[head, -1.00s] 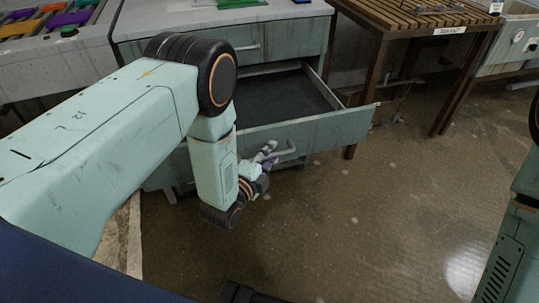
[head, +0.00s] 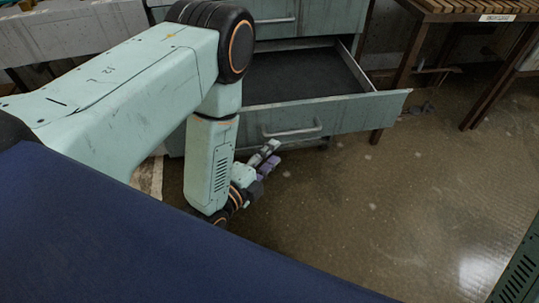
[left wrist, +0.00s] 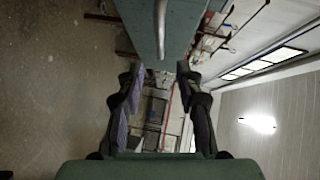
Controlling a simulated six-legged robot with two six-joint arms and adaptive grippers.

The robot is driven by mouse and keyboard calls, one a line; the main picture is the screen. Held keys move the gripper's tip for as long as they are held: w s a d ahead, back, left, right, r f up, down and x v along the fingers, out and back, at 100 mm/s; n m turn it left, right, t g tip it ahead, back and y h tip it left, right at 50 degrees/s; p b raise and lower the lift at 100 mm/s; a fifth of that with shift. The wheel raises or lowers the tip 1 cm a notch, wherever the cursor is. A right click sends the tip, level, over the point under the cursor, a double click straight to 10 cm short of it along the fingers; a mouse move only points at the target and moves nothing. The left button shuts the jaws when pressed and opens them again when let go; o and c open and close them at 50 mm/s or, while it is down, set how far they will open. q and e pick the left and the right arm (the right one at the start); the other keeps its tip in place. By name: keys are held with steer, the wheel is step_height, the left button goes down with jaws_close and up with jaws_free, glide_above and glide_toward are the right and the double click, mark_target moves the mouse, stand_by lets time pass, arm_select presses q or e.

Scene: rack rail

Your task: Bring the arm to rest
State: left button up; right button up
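My left arm (head: 120,85) comes in from the left and bends down at its elbow. My left gripper (head: 268,158) hangs low in front of the open drawer. In the left wrist view the left gripper (left wrist: 160,108) has its two fingers well apart, with nothing between them. The drawer (head: 345,113) stands pulled out and looks empty inside. Its bar handle (head: 292,132) is just above and right of the gripper in the head view, apart from it. The handle also shows in the left wrist view (left wrist: 160,30). My right gripper is out of view.
The grey-green cabinet (head: 335,18) stands behind the drawer. A slatted wooden table (head: 475,10) is at the upper right. The brown floor (head: 400,210) right of my left arm is clear.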

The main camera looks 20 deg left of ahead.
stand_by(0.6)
arm_select(q)
steer(key=s+a+f+n+g+y, duration=0.2)
steer(key=s+f+n+g, duration=0.6)
steer(key=s+f+n, duration=0.25)
steer(key=s+a+r+n+g+y+p, duration=0.1)
steer(key=s+n+g, duration=0.7)
steer(key=s, duration=0.8)
steer(key=shift+s+a+r, duration=0.25)
steer(key=shift+s+a, duration=0.05)
steer(key=shift+a, duration=0.35)
steer(key=shift+n, duration=0.25)
